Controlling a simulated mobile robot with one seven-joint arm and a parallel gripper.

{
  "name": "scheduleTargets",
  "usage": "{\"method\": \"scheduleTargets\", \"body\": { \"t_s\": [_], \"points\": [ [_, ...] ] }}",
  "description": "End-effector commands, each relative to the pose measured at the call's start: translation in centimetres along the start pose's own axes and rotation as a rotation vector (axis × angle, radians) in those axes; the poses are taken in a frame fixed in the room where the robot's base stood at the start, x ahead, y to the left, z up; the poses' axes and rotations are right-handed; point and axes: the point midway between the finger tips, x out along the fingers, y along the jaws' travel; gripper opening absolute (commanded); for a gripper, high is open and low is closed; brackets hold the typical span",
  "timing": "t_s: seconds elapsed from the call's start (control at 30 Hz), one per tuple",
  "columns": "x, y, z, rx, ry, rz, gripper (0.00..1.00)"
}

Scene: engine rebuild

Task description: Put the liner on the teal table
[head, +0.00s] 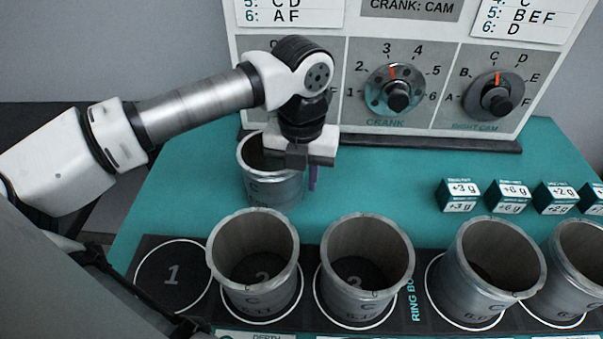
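A grey metal liner (272,188) is upright over the teal table (375,178), behind the row of numbered rings. Its base is partly hidden by the liner in front, so I cannot tell whether it rests on the table. My gripper (305,168) points down at the liner's right rim. One purple finger shows just outside the right wall. The other finger is hidden, and I cannot tell whether the fingers press on the wall.
Ring 1 (173,277) is empty. Liners stand on ring 2 (253,267), ring 3 (366,270) and further right (487,272). Several small teal weight boxes (459,195) sit at the right. A dial panel (395,125) stands at the back. The table's middle is clear.

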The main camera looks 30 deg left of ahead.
Motion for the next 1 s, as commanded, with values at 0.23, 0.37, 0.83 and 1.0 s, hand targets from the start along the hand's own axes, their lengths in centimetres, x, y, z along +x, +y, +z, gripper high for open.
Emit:
{"method": "scheduleTargets", "body": {
  "t_s": [0.23, 0.37, 0.83, 1.0],
  "points": [
    [-1.4, 0.0, 0.0, -0.001, -0.001, 0.001, 0.25],
    [-4.3, 0.1, 0.1, -0.001, -0.002, 0.001, 0.25],
    [-12.0, 0.0, 0.0, -0.001, 0.000, 0.000, 0.25],
    [-12.3, 0.0, 0.0, -0.001, 0.001, -0.001, 0.25]
  ]
}}
